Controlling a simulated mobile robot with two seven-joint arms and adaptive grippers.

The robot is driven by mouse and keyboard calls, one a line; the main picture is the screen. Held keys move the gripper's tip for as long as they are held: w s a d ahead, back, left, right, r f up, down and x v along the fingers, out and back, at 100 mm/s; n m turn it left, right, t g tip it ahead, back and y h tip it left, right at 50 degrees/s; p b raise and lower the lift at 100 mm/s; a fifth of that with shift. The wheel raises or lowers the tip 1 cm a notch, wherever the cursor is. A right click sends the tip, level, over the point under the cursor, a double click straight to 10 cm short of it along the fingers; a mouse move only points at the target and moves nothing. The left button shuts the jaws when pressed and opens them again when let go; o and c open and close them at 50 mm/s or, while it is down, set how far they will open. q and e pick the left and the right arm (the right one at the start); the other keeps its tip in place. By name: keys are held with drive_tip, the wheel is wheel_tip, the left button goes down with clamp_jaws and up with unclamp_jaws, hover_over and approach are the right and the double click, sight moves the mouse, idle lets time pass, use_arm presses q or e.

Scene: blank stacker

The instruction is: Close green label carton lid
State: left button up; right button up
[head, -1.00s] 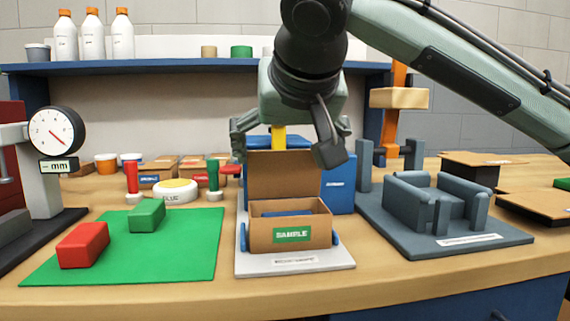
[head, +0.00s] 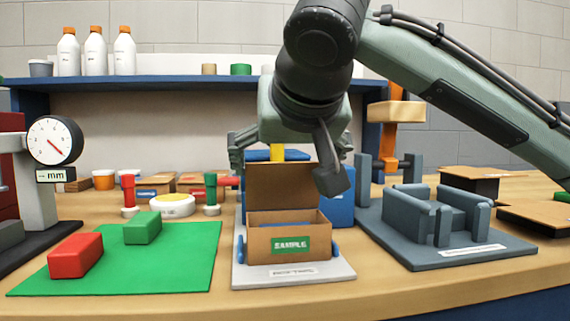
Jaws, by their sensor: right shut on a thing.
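The brown carton (head: 262,246) with the green SAMPLE label (head: 290,245) sits on a white base plate in the middle of the table. Its lid (head: 280,187) stands upright at the back, so the carton is open. A yellow tab (head: 277,152) shows just above the lid's top edge; I cannot tell whether it belongs to the lid. My right gripper (head: 288,150) is over the lid with the tab between its sides, and appears shut on it. The fingertips are hard to make out. One dark part overlaps the lid's right edge. My left gripper is out of view.
A blue box (head: 340,208) stands behind the carton to the right. A grey fixture (head: 432,262) is at the right. A green mat (head: 180,268) with red (head: 76,256) and green (head: 143,228) blocks is at the left, near a dial gauge (head: 55,140).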

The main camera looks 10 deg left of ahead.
drive_tip(key=o, duration=1.3)
drive_tip(key=shift+o, duration=0.2)
drive_tip(key=v, duration=1.2)
